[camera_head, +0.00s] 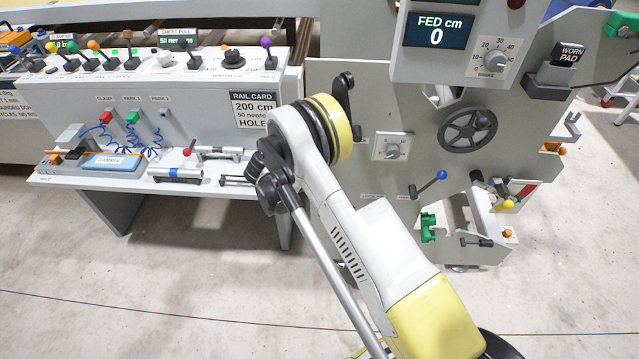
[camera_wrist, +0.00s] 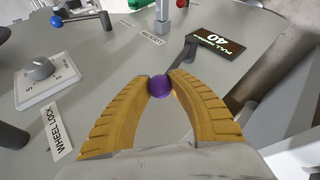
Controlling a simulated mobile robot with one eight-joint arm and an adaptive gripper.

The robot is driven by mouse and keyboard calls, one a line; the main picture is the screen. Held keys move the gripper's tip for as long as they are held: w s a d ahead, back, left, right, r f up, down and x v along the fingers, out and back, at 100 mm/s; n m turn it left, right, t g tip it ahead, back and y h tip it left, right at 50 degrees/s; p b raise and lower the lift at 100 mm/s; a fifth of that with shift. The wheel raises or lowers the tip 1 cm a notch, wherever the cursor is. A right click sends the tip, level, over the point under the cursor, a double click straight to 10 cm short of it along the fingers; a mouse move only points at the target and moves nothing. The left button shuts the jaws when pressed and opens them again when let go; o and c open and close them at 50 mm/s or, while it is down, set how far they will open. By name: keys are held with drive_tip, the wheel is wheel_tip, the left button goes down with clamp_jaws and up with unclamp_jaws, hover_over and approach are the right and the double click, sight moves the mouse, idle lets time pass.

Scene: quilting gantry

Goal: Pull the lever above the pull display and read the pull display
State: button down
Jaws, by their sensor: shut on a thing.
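The pull display (camera_wrist: 218,44) is a dark panel in the wrist view, tilted and upside down to me; its figure appears to be 40. A purple ball knob (camera_wrist: 160,86) sits between the yellow fingertips of my gripper (camera_wrist: 160,88), which is shut on it. The display lies beyond the knob, up and to the right. In the head view my arm covers the gripper, this knob and the pull display.
A dial (camera_wrist: 42,70), a WHEEL LOCK label (camera_wrist: 59,132) and a blue-knobbed lever (camera_wrist: 57,20) are nearby in the wrist view. In the head view a handwheel (camera_head: 468,130) is right of my arm and a bench (camera_head: 115,190) is left. Floor in front is clear.

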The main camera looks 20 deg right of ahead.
drive_tip(key=shift+w+a, duration=0.1)
drive_tip(key=shift+a, duration=0.1)
drive_tip(key=shift+f, duration=0.1)
drive_tip(key=c, duration=1.1)
unclamp_jaws()
drive_tip(key=shift+a, duration=0.1)
drive_tip(key=v, duration=1.1)
drive_tip(key=shift+a, duration=0.45)
